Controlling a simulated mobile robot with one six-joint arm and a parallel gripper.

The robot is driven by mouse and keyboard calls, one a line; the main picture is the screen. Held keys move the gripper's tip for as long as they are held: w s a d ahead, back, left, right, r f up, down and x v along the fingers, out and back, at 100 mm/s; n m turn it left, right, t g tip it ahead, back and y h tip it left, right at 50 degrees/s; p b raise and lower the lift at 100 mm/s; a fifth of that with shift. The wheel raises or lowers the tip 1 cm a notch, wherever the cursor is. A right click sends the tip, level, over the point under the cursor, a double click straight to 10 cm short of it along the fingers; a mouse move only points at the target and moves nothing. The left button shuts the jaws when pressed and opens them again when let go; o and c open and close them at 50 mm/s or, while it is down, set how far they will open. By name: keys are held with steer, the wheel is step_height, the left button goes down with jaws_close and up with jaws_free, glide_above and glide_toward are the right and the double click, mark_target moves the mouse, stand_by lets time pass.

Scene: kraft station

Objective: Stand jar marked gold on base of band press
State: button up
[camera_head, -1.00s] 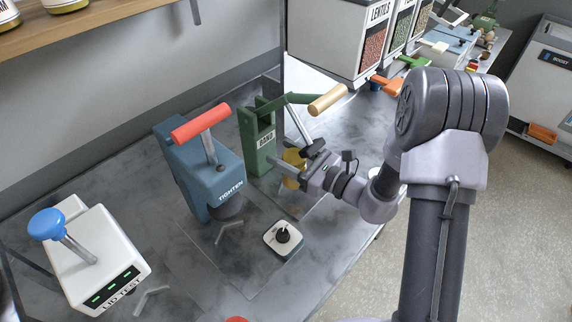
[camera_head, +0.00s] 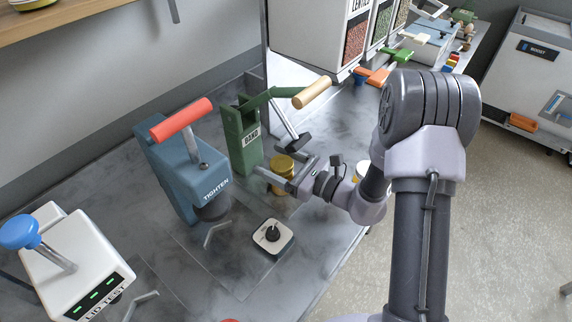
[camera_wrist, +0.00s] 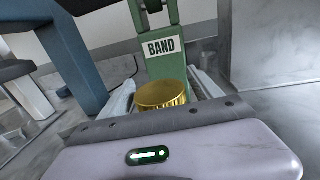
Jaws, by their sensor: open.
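The jar with a gold lid (camera_head: 284,164) stands upright just in front of the green band press (camera_head: 242,140), which is labelled BAND. In the wrist view the gold lid (camera_wrist: 161,95) shows between my two fingers, with the press (camera_wrist: 163,60) close behind it. My gripper (camera_head: 282,166) is open, one finger on each side of the jar. I cannot tell whether the fingers touch it. The jar's lower part is hidden by my gripper in the wrist view, and whether it rests on the press base is unclear.
A blue TIGHTEN press (camera_head: 185,165) with a red handle stands left of the band press. A dial box (camera_head: 272,238) sits in front, and a white LID TEST machine (camera_head: 75,265) stands at lower left. Dispensers (camera_head: 335,40) stand behind. Another jar (camera_head: 362,170) shows partly behind my arm.

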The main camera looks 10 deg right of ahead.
steer(key=p+v, duration=0.1)
steer(key=v, duration=1)
steer(key=shift+s+d+r, duration=0.1)
steer(key=shift+s, duration=0.1)
steer(key=s+a+r+n+g+h, duration=0.2)
steer(key=s+a+r+n+g, duration=0.6)
steer(key=s+a+n+g, duration=0.4)
steer(key=s+d+r+n+t+h, duration=0.6)
steer(key=s+d+n+h, duration=0.1)
steer(key=d+n+h, duration=0.2)
steer(key=shift+s+d+r+t+h, duration=0.3)
steer(key=shift+d+t+h, duration=0.1)
steer(key=shift+d+h, duration=0.3)
